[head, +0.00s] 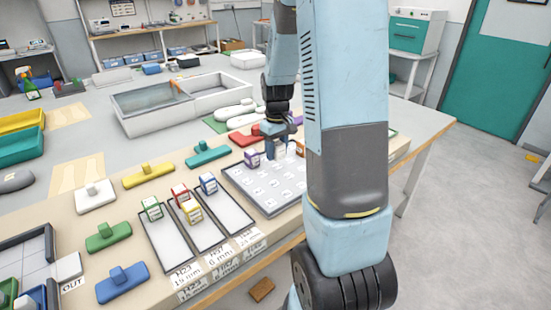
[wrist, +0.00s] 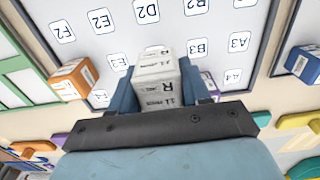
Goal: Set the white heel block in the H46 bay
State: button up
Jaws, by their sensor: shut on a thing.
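My gripper (wrist: 160,92) is shut on a white heel block (wrist: 155,65), which carries printed letters including an R. In the head view my gripper (head: 279,138) is over the far part of the grey lettered board (head: 237,182), with the white block partly hidden between its fingers. In the wrist view the block is in front of the board's marked squares; I cannot tell whether it touches the board. Three long white bays stand left of the board: left bay (head: 168,249), middle bay (head: 206,237), right bay (head: 236,217).
A green block (head: 152,208), red block (head: 180,193), yellow block (head: 191,212) and blue block (head: 208,183) stand in the bays. A purple block (head: 251,158) is beside my gripper. Handled coloured pieces, such as the green one (head: 108,238), lie left of the bays.

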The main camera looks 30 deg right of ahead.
aim_at(276, 158)
jog(key=shift+w+d+f, duration=0.15)
jog(key=shift+w+f, duration=0.1)
jog(key=shift+f, duration=0.2)
jog(key=shift+w+d+f, duration=0.1)
jog(key=shift+w+f, duration=0.05)
jog(key=shift+f, duration=0.65)
jog(key=shift+w+f, duration=0.1)
jog(key=shift+f, duration=0.65)
jog(key=shift+f, duration=0.25)
jog(key=o, duration=1.1)
jog(key=shift+r, duration=0.15)
